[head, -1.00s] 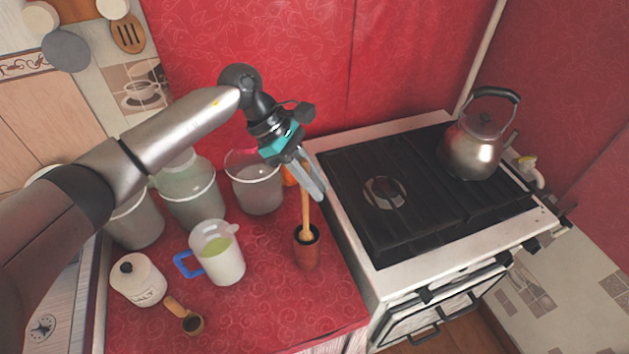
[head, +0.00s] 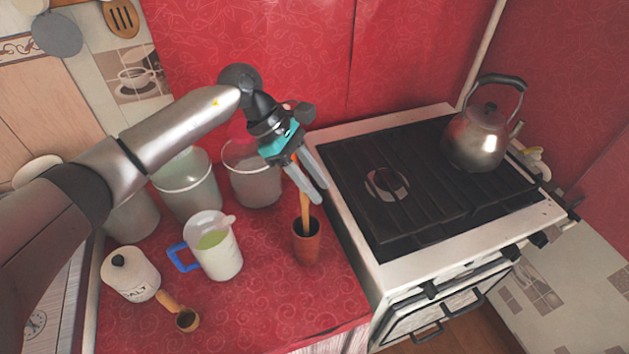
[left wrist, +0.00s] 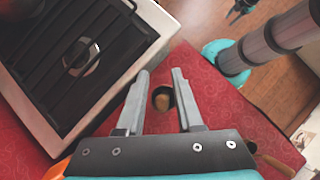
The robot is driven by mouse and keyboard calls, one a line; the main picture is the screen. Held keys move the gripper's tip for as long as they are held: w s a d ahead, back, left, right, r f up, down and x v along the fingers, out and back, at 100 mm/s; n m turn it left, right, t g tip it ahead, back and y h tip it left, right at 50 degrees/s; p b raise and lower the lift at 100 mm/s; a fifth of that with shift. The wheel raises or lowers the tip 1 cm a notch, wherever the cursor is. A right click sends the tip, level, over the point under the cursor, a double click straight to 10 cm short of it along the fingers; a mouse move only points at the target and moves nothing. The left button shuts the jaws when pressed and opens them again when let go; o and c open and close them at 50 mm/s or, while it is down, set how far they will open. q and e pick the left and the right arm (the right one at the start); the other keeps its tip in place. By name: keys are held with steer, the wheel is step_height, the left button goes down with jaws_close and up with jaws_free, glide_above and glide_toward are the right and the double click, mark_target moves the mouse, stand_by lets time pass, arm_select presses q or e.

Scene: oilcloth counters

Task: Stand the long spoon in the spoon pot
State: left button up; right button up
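The long wooden spoon (head: 305,208) stands in the reddish-brown spoon pot (head: 307,247), nearly upright, its lower end hidden inside. The left wrist view shows the spoon's tan end (left wrist: 161,102) within the dark mouth of the pot (left wrist: 153,92). My left gripper (head: 307,197) is above the pot with its fingers apart. In the left wrist view, the left gripper (left wrist: 160,78) is open, with the spoon showing between the fingers and no finger closed on it. A small dark claw shape at the top of that view may be my right gripper (left wrist: 238,10); its state is unclear.
Buckets (head: 188,185) line the back. The stove (head: 410,195) with a kettle (head: 478,138) is on the right. Red counter in front of the pot is clear.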

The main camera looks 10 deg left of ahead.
arm_select(q)
steer(key=shift+o, duration=1.1)
steer(key=b+v, duration=0.1)
steer(key=v, duration=1.4)
steer(key=shift+s+r, duration=0.1)
